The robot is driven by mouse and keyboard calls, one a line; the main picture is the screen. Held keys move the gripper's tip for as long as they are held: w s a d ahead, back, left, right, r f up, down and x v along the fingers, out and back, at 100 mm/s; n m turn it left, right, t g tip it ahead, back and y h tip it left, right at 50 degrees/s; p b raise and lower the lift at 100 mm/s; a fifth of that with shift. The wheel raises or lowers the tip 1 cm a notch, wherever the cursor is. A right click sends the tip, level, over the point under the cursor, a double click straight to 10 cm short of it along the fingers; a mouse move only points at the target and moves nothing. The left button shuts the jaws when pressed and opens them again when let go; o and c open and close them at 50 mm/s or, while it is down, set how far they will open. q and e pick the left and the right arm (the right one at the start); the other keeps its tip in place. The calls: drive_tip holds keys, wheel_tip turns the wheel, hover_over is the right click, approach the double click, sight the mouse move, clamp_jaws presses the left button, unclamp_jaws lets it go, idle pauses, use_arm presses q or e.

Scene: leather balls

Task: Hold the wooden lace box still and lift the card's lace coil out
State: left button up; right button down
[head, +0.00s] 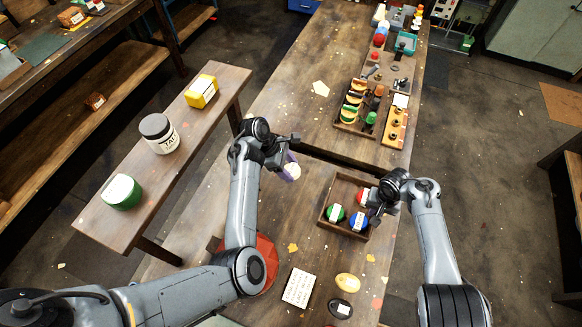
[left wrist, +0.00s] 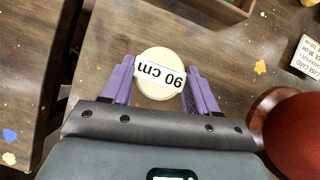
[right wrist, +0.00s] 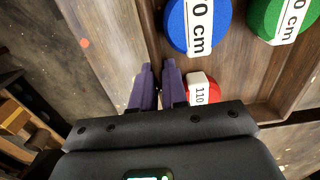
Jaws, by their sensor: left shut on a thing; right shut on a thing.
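The wooden lace box (head: 325,205) stands on the near bench and holds a green coil (head: 335,213), a blue coil (head: 358,222) and a red coil (head: 362,196). My right gripper (head: 374,203) is shut on the box's right wall; the right wrist view shows its fingers (right wrist: 158,72) closed there, beside the red coil (right wrist: 203,90). My left gripper (head: 290,158) is shut on a cream coil (left wrist: 158,88) labelled 90 cm, held clear of the box, beyond its left side. The white card (head: 298,287) lies on the bench; its small text is hard to read.
A yellow oval piece (head: 347,282) and a dark one (head: 340,308) lie near the front. A large red round thing (left wrist: 295,130) stands near my left arm. Tool racks (head: 352,105) fill the far bench. A side bench (head: 185,125) holds a jar (head: 158,133).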

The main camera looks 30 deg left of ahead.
drive_tip(key=c, duration=1.1)
unclamp_jaws()
wheel_tip(320, 180, up, 12)
wheel_tip(320, 180, down, 12)
use_arm(q)
drive_tip(key=w+d, duration=0.2)
drive_tip(key=d, duration=0.4)
drive_tip(key=shift+w+d, duration=0.2)
drive_tip(key=shift+d, duration=0.05)
idle(0.5)
